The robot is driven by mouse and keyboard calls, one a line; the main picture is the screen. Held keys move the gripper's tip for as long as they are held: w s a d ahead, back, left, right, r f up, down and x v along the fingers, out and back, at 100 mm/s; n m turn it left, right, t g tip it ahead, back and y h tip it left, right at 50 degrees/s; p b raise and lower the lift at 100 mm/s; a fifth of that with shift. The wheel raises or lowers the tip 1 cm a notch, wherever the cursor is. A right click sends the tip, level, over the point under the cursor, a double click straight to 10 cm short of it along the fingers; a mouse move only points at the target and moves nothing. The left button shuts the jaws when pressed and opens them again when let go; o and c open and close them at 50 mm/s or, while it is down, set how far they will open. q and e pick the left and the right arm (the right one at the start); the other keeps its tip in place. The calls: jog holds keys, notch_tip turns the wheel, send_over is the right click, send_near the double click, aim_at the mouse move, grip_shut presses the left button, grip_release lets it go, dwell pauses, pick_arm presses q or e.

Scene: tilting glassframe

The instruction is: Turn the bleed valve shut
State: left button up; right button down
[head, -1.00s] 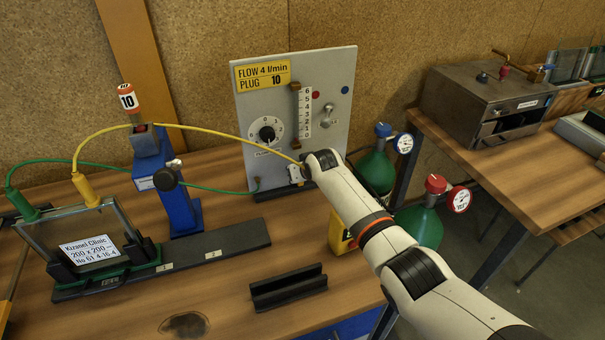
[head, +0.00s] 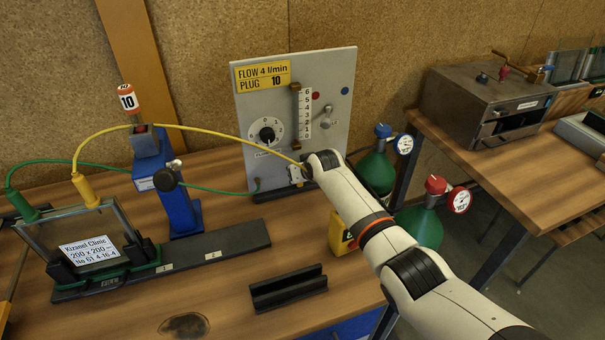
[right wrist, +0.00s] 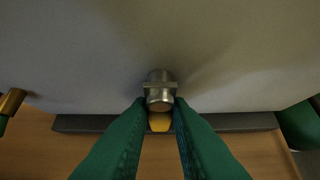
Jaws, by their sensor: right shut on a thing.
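My right gripper (right wrist: 160,106) is shut around a round metal fitting (right wrist: 160,90) with a flat crossbar, low on the grey panel (head: 280,100). A yellow piece (right wrist: 160,122) shows just below it between the fingers. In the head view my right arm hides the fingertips and most of this spot, where the yellow hose (head: 220,134) ends. I cannot read a label naming the bleed valve. My left gripper is not in view.
A blue stand (head: 180,205) and a glass frame (head: 85,240) are on the bench at left. A black grooved block (head: 288,288) lies in front. Green cylinders with gauges (head: 376,170) stand right of the panel, close to my arm.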

jog(key=y+b, duration=0.1)
jog(key=m+y, duration=0.1)
jog(key=shift+f+g+y+b, duration=0.2)
jog(key=shift+g+y+b, duration=0.1)
jog(key=shift+b, duration=0.1)
jog(key=shift+a+m+y+b, duration=0.1)
jog(key=shift+m+y+b, duration=0.7)
jog(key=shift+b, duration=0.4)
jog(key=shift+r+y+b, duration=0.2)
jog(key=shift+y+b, duration=0.25)
jog(key=shift+y, duration=0.05)
jog(key=shift+g, duration=0.3)
